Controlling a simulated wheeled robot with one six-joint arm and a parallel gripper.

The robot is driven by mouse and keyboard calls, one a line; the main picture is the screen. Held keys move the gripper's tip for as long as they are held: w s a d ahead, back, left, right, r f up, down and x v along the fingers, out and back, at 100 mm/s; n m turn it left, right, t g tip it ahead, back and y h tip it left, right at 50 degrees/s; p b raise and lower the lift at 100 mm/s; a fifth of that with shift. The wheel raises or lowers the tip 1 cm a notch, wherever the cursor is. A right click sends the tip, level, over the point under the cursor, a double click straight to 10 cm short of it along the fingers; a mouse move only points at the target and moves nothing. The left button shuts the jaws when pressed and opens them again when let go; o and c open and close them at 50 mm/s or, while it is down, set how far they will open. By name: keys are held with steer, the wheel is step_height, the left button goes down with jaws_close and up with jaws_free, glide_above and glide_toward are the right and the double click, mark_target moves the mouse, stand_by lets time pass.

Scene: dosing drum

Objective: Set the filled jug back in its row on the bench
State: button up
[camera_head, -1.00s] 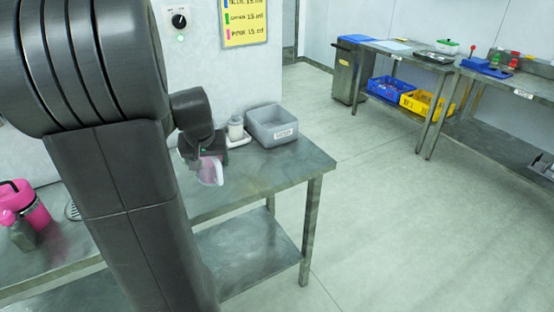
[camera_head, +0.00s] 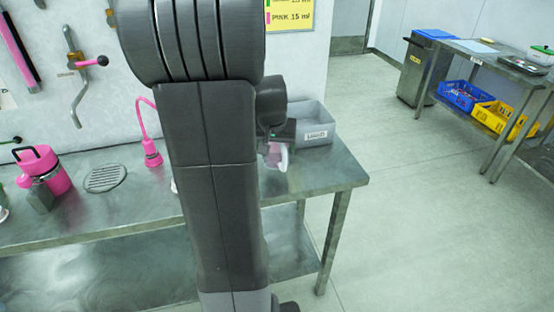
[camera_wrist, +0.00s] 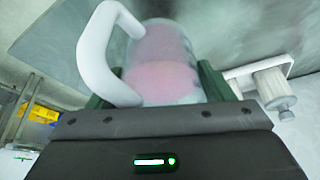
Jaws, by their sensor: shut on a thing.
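The jug (camera_wrist: 165,68) is translucent with a white handle and holds pink contents. My gripper (camera_wrist: 160,88) is shut on it, with a green finger on each side of its body in the wrist view. In the head view the jug (camera_head: 277,156) shows just right of my arm, at the right end of the steel bench (camera_head: 335,172). My gripper (camera_head: 276,140) there is partly hidden by my own arm. I cannot tell whether the jug touches the bench top. No row of other jugs is clearly visible; my arm covers the middle of the bench.
A grey labelled bin (camera_head: 313,122) stands at the bench's back right. A white container (camera_wrist: 273,88) is beside the jug.

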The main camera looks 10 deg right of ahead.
mark_target(275, 155)
steer(key=shift+f, duration=2.05)
steer(key=shift+f+b, duration=0.25)
steer(key=shift+b, duration=0.1)
steer(key=o, duration=1.4)
steer(key=shift+r, duration=0.1)
steer(key=shift+c, duration=0.2)
steer(key=shift+s+r+p, duration=0.1)
steer(key=shift+r+p, duration=0.2)
steer(key=shift+r, duration=0.3)
steer(key=v, duration=1.1)
steer(key=shift+s, duration=0.15)
